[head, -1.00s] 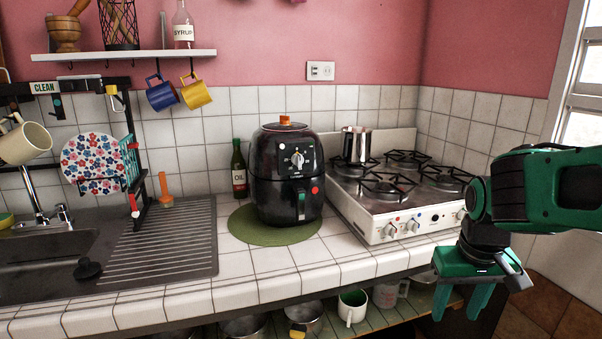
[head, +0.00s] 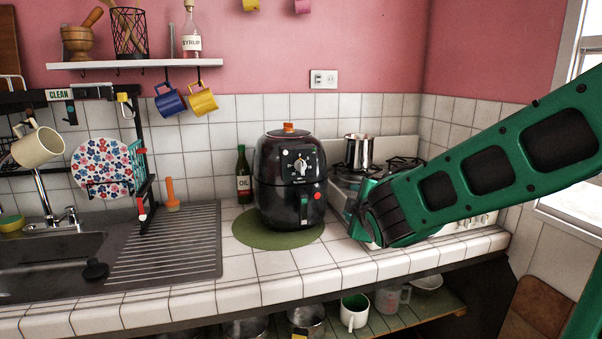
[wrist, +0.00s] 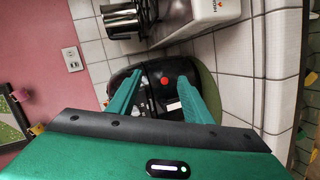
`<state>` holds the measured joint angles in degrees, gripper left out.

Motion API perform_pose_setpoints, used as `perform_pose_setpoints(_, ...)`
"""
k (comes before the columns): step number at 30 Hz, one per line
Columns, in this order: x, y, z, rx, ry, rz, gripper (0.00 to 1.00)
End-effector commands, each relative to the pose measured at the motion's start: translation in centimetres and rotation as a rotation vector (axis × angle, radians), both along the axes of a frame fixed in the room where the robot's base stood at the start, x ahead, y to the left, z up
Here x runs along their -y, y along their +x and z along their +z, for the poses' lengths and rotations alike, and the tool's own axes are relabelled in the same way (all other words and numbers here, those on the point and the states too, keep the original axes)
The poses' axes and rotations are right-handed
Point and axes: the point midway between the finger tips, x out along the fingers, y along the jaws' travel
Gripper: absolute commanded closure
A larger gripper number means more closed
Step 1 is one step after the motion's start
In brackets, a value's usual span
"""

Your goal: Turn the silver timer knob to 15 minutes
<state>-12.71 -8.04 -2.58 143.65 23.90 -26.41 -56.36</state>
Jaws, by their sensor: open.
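The silver timer knob (head: 300,167) sits on the dark upper front panel of a black air fryer (head: 272,200), with white markings around it. In the wrist view the air fryer (wrist: 181,70) lies beyond my fingers, with its red button facing me; I cannot make out the knob there, and my left finger and gripper body cover part of the panel. My gripper (wrist: 160,76) is open and empty, its two green fingers spread apart. In the head view my arm reaches in from the right, its end right of the air fryer and apart from it; the fingers are not clear there.
The air fryer stands on a round green mat (head: 250,236) on the white tiled counter (head: 270,268). A stove (head: 345,190) with a metal pot (head: 358,150) is at right, partly behind my arm. An oil bottle (head: 243,175) stands close at left.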

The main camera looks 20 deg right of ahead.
Motion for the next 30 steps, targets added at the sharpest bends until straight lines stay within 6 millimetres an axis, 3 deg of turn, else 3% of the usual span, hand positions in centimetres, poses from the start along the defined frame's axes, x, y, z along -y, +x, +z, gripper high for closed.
perform_pose_setpoints(1, -2.2, 1.0, 0.9, 0.049, -0.069, 0.065, 0.54)
perform_pose_setpoints(3, -4.7, 2.0, 2.4, 0.117, -0.154, 0.135, 0.54)
perform_pose_setpoints(9, -9.0, 3.0, 4.9, 0.243, -0.294, 0.241, 0.54)
perform_pose_setpoints(17, -9.5, 4.9, 5.3, 0.261, -0.314, 0.251, 0.54)
perform_pose_setpoints(30, -9.3, 12.1, 5.2, 0.260, -0.312, 0.248, 0.54)
